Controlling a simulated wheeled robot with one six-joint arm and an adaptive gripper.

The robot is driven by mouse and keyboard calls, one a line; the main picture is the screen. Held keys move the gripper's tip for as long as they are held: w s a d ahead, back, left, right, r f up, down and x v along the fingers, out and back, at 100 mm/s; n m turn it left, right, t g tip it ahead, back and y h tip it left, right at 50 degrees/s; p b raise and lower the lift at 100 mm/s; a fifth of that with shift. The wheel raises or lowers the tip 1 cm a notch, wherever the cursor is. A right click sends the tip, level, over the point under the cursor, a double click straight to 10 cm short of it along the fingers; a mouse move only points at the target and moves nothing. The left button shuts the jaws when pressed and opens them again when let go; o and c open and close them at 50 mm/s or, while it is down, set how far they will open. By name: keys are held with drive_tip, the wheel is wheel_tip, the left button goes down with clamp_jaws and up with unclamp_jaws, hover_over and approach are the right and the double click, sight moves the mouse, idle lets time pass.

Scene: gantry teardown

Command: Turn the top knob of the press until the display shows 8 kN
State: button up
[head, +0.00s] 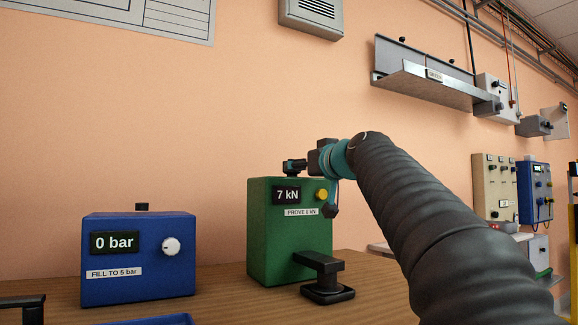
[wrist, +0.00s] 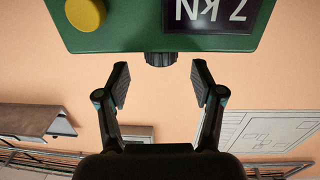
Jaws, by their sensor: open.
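The green press (head: 262,235) stands on the wooden bench. Its display (head: 287,195) reads 7 kN, and a label below it says PROVE 8 kN. The wrist view shows the press upside down, with its dark ridged top knob (wrist: 160,59) on the top face. My gripper (wrist: 160,78) is open, its two fingers on either side of the knob's line with gaps on both sides. The knob appears at or just beyond the fingertips, and I see no contact. In the head view my gripper is at the press top, where knob and fingers are hard to tell apart.
A yellow button (head: 321,195) is on the press front. A black stand (head: 326,275) is in front of the press. A blue box (head: 140,285) reading 0 bar stands to the left, with bare bench between. A metal shelf (head: 430,85) hangs on the wall.

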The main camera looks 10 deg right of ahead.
drive_tip(key=p+x, duration=0.1)
drive_tip(key=x, duration=0.4)
drive_tip(key=shift+w+a, duration=0.15)
drive_tip(key=shift+w, duration=0.2)
drive_tip(key=c, duration=1.2)
